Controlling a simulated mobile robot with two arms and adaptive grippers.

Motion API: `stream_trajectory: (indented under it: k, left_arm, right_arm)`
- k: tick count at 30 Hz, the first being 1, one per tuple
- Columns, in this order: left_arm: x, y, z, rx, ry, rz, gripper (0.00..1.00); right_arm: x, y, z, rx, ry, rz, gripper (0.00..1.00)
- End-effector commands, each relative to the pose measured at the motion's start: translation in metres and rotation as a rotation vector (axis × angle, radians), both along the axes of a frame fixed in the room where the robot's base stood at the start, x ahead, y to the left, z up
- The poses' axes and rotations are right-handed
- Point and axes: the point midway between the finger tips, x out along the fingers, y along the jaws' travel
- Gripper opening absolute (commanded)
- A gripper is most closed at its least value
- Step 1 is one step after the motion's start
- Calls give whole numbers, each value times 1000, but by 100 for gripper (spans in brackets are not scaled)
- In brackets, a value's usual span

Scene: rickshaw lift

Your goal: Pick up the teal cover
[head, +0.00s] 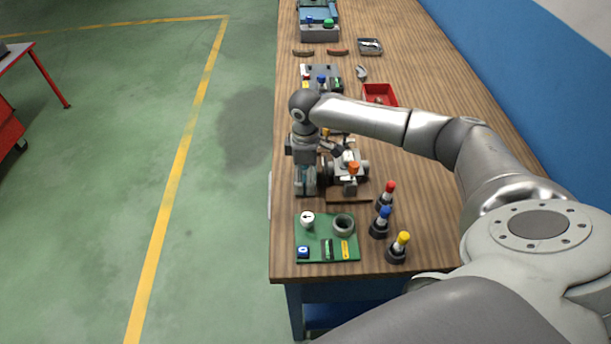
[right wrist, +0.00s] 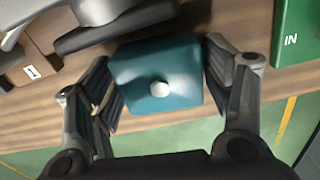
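The teal cover (right wrist: 165,78) is a rounded block with a pale round knob on top, seen from above in the right wrist view. My right gripper (right wrist: 160,85) is over it with its fingers spread, one on each side. A narrow gap shows at the right finger; the left finger overlaps the cover's edge in the picture, and contact there cannot be told. In the head view my right gripper (head: 306,172) points down near the table's left edge, with teal showing between its fingers. My left gripper is not in view.
Right beside the gripper stands a grey device with an orange knob (head: 353,168) on a brown board. A green board (head: 327,250) with small parts lies in front. Red, blue and yellow-topped pegs (head: 381,222) stand to its right. A red tray (head: 379,94) is farther back.

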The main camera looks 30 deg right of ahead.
Motion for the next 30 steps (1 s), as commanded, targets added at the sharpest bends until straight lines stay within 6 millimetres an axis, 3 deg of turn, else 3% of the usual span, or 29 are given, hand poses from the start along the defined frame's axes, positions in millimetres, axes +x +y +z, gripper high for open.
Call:
stream_trajectory:
  k: [1,7,20,24,30]
  left_arm:
    - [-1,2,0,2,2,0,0]
    - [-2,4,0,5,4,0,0]
    - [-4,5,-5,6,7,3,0]
    - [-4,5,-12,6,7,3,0]
    - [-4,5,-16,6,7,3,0]
  right_arm:
    - [0,0,0,0,0,0,61]
    - [0,0,0,0,0,0,36]
    - [1,0,10,1,-3,0,35]
    - [2,0,29,2,-5,1,35]
    - [-12,32,70,4,-5,7,35]
